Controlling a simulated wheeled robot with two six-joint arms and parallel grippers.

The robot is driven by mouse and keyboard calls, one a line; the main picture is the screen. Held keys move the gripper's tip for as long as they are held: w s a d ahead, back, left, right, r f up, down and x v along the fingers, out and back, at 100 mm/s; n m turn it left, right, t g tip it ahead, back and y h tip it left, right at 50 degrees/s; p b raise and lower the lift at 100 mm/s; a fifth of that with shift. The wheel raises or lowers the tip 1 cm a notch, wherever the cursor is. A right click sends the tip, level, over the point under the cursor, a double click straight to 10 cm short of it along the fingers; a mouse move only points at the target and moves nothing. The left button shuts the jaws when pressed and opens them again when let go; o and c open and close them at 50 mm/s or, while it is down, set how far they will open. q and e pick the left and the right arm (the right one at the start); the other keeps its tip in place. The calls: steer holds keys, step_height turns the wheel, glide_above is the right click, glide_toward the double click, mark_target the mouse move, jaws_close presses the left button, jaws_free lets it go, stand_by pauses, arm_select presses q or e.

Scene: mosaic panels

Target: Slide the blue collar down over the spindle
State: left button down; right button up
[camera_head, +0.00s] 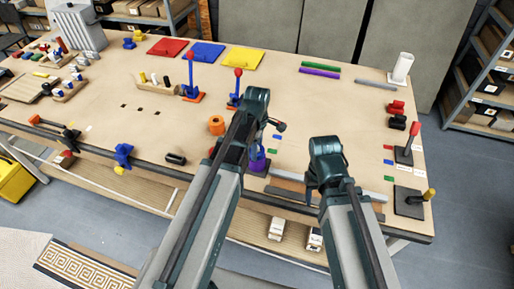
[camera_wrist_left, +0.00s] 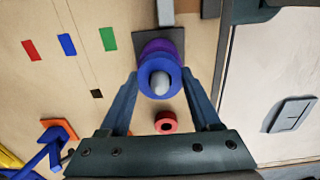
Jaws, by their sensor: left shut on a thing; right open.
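The blue collar (camera_wrist_left: 158,68) is between the fingers of my left gripper (camera_wrist_left: 160,84) in the left wrist view. The grey rounded tip of the spindle (camera_wrist_left: 160,84) shows inside the collar's hole, so the collar is around it. A purple collar (camera_wrist_left: 158,46) sits lower, on the spindle's dark square base (camera_wrist_left: 178,41). In the head view the purple collar (camera_head: 258,161) shows just right of my left arm, which hides much of the spindle. My right gripper (camera_head: 325,180) is open, to the right of the spindle; its fingers are mostly hidden by its arm.
A red ring (camera_wrist_left: 166,123) lies close to the spindle. An orange ring (camera_head: 216,125) and an orange-based stand with a blue post (camera_head: 236,100) are left of my left arm. Red, blue and green strips (camera_wrist_left: 67,44) lie beside the base. The front table edge is close.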

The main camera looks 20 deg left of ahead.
arm_select(q)
steer(key=shift+f, duration=0.25)
jaws_free()
steer(key=shift+r, duration=0.15)
step_height(320, 180, up, 14)
steer(key=p, duration=1.3)
steer(key=shift+f, duration=0.2)
steer(key=s+d+f+m+b, duration=0.3)
steer(key=s+f+m+b, duration=0.1)
steer(key=f+m+b, duration=0.2)
steer(key=s+d+f+m+b, duration=0.4)
steer(key=s+f+m+b, duration=0.1)
steer(key=m, duration=0.3)
steer(key=s+d+f+m+y+b, duration=0.1)
steer(key=s+d+f+m+b, duration=0.2)
steer(key=s+f+m+b, duration=0.2)
steer(key=shift+s+d+f+m+b, duration=0.1)
steer(key=shift+d+f+m+b, duration=0.05)
steer(key=shift+f+m+b, duration=0.55)
steer(key=shift+s+d+f+m+b, duration=0.1)
steer(key=shift+f+m+b, duration=0.5)
steer(key=shift+f, duration=0.25)
